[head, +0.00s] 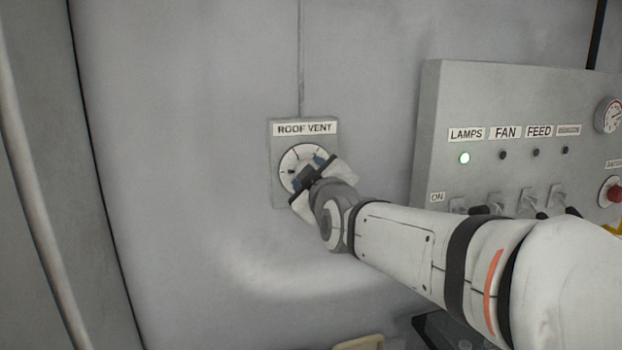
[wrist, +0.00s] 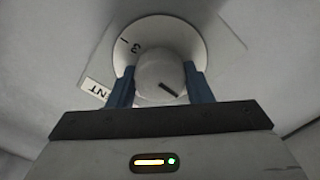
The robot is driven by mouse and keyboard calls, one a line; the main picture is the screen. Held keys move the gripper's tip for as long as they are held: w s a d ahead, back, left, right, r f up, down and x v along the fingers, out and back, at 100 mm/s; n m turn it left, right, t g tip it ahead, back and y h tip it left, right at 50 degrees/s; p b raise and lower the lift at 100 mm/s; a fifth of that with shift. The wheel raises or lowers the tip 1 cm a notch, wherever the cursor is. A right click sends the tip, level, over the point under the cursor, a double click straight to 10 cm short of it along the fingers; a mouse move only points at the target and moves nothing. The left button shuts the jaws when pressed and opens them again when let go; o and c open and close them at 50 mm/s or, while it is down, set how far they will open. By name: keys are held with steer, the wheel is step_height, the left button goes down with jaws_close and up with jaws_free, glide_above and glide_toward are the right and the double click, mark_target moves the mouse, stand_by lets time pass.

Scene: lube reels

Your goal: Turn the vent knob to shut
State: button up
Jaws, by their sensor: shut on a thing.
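The vent knob (wrist: 158,78) is a pale round knob with a dark pointer line, on a white dial marked with numbers (wrist: 150,30). In the head view the dial (head: 292,158) sits on a grey box (head: 277,190) labelled ROOF VENT on the wall. My gripper (head: 308,172) is at the dial, and its blue fingers (wrist: 162,88) are shut on the knob from both sides. My gripper hides most of the knob in the head view.
A grey control panel (head: 432,120) stands to the right, with LAMPS, FAN and FEED labels, a lit green lamp (head: 464,158), switches, a red button (head: 611,190) and a gauge (head: 609,115). A conduit (head: 301,60) runs up from the vent box. The wall left of it is bare.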

stand_by(0.6)
steer(key=o, duration=1)
steer(key=b+v, duration=0.1)
steer(key=v, duration=0.6)
steer(key=shift+s+d, duration=0.1)
steer(key=shift+s, duration=0.3)
steer(key=s+d+f+m+g+h, duration=0.2)
steer(key=s+d+f+m+g, duration=0.15)
steer(key=f, duration=0.55)
steer(key=s+d+f+m+g+h, duration=0.1)
steer(key=s+d+f+m+g, duration=0.25)
steer(key=f, duration=0.55)
steer(key=s+d+f+m+g, duration=0.1)
steer(key=s+d+f+g, duration=0.1)
steer(key=s+f, duration=0.1)
steer(key=s+d+f+m+g+h+p, duration=0.1)
steer(key=s+d+f+m+g, duration=0.1)
steer(key=s+f+g, duration=0.1)
steer(key=s+d+f+m+g+h, duration=0.1)
steer(key=s+d+f+m+g, duration=0.1)
steer(key=s, duration=0.3)
steer(key=shift+s+d+f+g, duration=0.2)
steer(key=shift+d+f+g, duration=0.25)
steer(key=shift+f, duration=0.3)
